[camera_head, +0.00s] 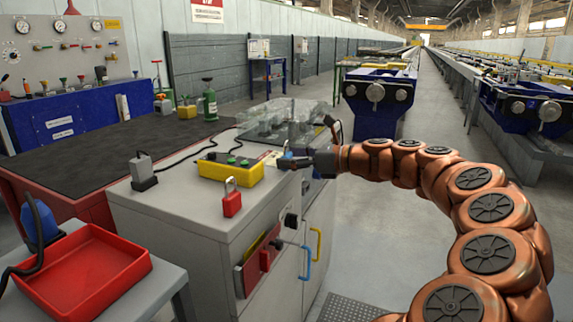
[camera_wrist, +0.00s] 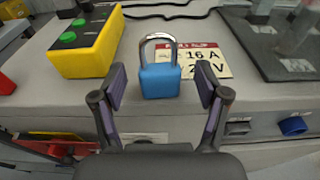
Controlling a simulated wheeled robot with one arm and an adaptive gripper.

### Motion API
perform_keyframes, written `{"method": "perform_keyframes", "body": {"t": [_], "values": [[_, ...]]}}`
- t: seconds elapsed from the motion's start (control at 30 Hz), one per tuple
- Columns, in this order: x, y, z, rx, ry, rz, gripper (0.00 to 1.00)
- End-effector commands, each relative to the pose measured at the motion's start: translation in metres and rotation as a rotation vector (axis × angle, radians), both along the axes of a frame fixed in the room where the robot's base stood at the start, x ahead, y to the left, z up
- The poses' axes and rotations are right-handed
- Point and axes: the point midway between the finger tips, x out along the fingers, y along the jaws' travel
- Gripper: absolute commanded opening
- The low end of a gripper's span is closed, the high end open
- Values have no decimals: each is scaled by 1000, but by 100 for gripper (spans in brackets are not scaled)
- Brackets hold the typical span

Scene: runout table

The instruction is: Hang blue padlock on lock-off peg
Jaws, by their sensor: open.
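The blue padlock (camera_wrist: 160,80) stands upright on the grey cabinet top, its silver shackle up, in the wrist view. My gripper (camera_wrist: 160,92) is open, with one finger to each side of the padlock and a gap on both sides. In the head view my gripper (camera_head: 298,163) is low over the cabinet top near its right edge; the padlock (camera_head: 285,155) is small and partly hidden there. I cannot clearly make out the lock-off peg; a red switch panel (camera_head: 258,262) with dark protruding parts is on the cabinet front.
A red padlock (camera_head: 232,203) stands near the cabinet's front edge, beside a yellow button box (camera_head: 240,173). A label plate (camera_wrist: 207,67) lies behind the blue padlock. A clear cover (camera_head: 285,115) is farther back. A red tray (camera_head: 130,282) is at lower left.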

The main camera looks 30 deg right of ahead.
Motion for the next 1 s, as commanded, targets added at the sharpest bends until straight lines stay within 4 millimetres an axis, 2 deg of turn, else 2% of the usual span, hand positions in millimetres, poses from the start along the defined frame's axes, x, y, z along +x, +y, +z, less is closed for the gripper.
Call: {"method": "perform_keyframes", "body": {"t": [0.13,0.4,1.0], "values": [[9,7,-3,1,0,1,74],[11,7,-2,1,0,0,74],[11,7,-2,0,0,0,12]]}}
